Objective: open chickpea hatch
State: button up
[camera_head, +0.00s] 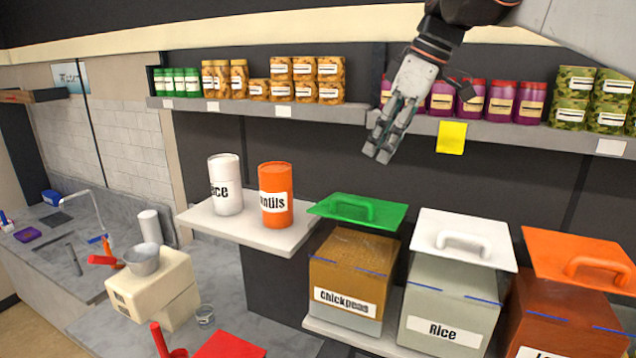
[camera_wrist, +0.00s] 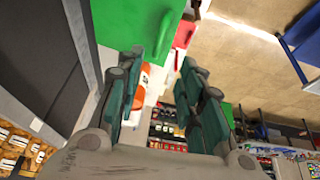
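The chickpeas bin (camera_head: 347,252) is a clear box filled with brown contents, with a white "chickpeas" label on its front. Its green hatch (camera_head: 385,213) lies flat over the top, with a green loop handle in the middle. My gripper (camera_head: 377,156) hangs above and behind the hatch, in front of the shelf, with fingers pointing down. The green hatch also shows at the top of the wrist view (camera_wrist: 118,22), beyond the fingertips. In the wrist view my gripper (camera_wrist: 163,58) has its fingers apart with nothing between them. It does not touch the hatch.
A rice bin (camera_head: 445,297) with a white lid and an orange-lidded bin (camera_head: 560,310) stand to the right. White and orange canisters (camera_head: 276,195) stand on a ledge at left. A shelf (camera_head: 310,110) of jars runs behind, with a yellow note (camera_head: 452,137).

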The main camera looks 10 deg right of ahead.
aim_at(357, 199)
jog(key=x, duration=1.2)
jog(key=shift+f+p, duration=0.1)
jog(key=shift+p, duration=0.25)
jog(key=shift+c, duration=0.4)
grip_shut()
